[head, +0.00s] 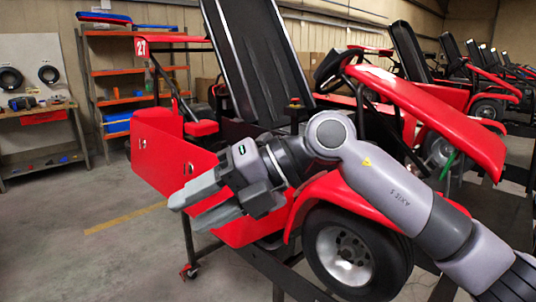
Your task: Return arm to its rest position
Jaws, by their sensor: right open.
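My right arm comes in from the lower right and reaches across the front of a red kart (165,155) on a dark stand. My right gripper (190,212) points to the left, its two grey fingers apart with nothing between them. It hangs in front of the kart's red side panel; I cannot tell whether it touches the panel. The kart's wheel (345,255) is below the arm. My left gripper is not in view.
A shelf rack (115,73) with trays and a workbench (35,112) with tools stand at the back left. More karts (490,80) stand in a row at the right. The floor (70,240) at the lower left is clear.

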